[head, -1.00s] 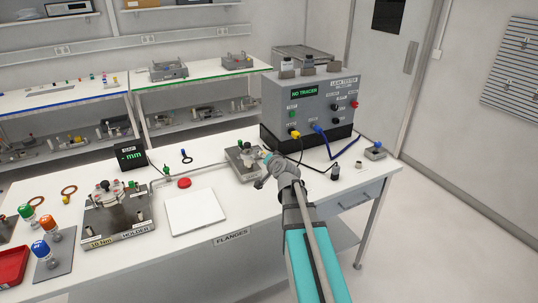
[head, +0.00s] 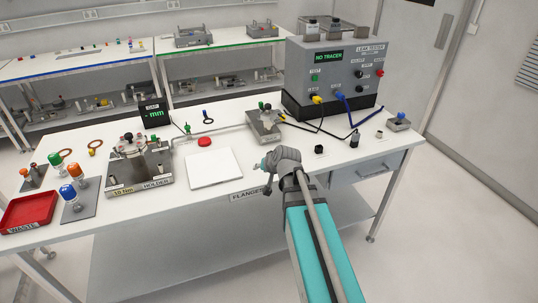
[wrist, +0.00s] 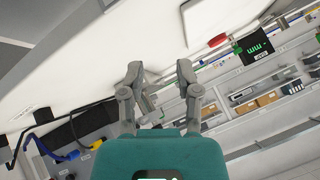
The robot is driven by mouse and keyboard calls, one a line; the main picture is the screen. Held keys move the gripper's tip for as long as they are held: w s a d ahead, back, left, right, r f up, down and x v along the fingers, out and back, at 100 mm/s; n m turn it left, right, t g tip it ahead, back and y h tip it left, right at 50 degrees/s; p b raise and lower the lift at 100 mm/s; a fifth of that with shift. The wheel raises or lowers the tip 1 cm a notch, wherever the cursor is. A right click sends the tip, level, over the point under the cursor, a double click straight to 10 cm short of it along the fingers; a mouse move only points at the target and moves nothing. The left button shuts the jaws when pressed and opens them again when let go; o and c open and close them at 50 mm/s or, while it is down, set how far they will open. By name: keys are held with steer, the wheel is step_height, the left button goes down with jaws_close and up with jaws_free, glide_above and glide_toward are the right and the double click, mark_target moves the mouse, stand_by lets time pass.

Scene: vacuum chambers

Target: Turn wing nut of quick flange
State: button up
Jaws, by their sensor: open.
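A grey fixture with small metal flange parts (head: 263,125) stands on the white table, in front of the tester, in the head view. It probably carries the quick flange, but its wing nut is too small to make out. My gripper (head: 266,178) is in front of this fixture and apart from it, near the table's front edge by the FLANGES label. In the wrist view my gripper (wrist: 160,69) shows two spread fingers with nothing between them. I cannot make out the flange in the wrist view.
The leak tester (head: 335,72) reads NO TRACER; yellow and blue cables run from it. A white plate (head: 214,168), a red button (head: 204,142), a gap display (head: 155,114) and a bolted holder (head: 139,170) stand left. A red waste tray (head: 29,213) is far left.

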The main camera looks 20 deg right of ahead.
steer(key=s+a+f+n+g+h+b, duration=0.1)
steer(key=s+a+f+n+g+b, duration=0.1)
steer(key=s, duration=0.6)
steer(key=s+a+f+n+g+h+b, duration=0.1)
steer(key=s+a+f+g+b, duration=0.1)
steer(key=s+a+f+g, duration=0.2)
steer(key=s+f+g, duration=0.2)
steer(key=s+f, duration=0.2)
steer(key=s, duration=0.1)
steer(key=shift+f+n+h+b, duration=0.25)
steer(key=shift+n+h+b, duration=0.05)
steer(key=shift+n+b, duration=0.1)
